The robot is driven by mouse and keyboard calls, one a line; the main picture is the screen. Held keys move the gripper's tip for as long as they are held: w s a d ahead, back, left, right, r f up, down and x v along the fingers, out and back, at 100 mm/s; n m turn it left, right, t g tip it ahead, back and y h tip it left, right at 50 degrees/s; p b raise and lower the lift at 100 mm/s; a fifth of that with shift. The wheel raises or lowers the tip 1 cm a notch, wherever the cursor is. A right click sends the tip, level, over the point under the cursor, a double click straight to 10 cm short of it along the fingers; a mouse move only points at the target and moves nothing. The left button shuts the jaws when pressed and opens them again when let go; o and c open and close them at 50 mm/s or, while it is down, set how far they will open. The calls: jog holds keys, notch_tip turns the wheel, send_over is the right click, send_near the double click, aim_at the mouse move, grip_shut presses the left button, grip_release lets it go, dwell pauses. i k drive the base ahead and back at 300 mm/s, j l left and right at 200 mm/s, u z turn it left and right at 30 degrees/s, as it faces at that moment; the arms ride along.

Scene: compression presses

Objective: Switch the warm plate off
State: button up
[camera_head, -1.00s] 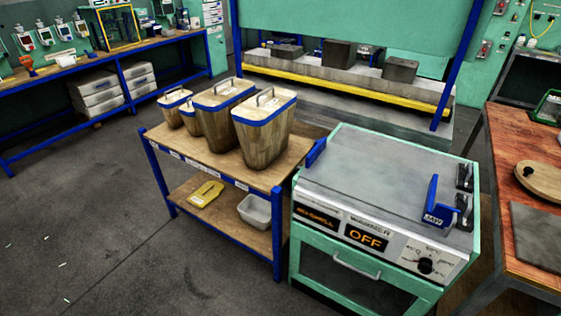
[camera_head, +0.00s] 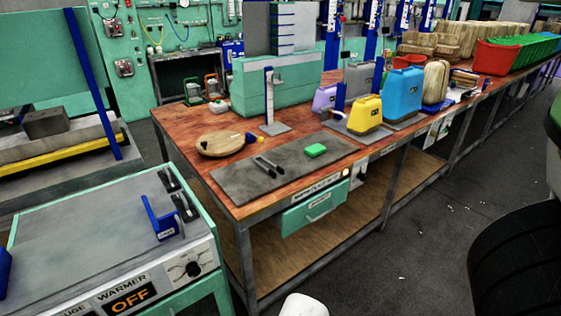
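The warm plate (camera_head: 95,210) is a green-framed unit with a grey top at the lower left, partly cut off by the picture edge. Its front panel reads "WARMER" and its display (camera_head: 131,298) shows "OFF" in orange. A blue bracket (camera_head: 160,218) and dark clamps stand on the top's right side. My gripper is not in view.
A wooden workbench (camera_head: 232,198) stands right of the warmer, with a grey mat, a round board, and yellow and blue containers. A narrow gap separates them. Open floor (camera_head: 420,240) lies at the right. A dark rounded object (camera_head: 520,250) fills the lower right.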

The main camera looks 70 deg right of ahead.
aim_at(362, 176)
jog(key=z, duration=1.55)
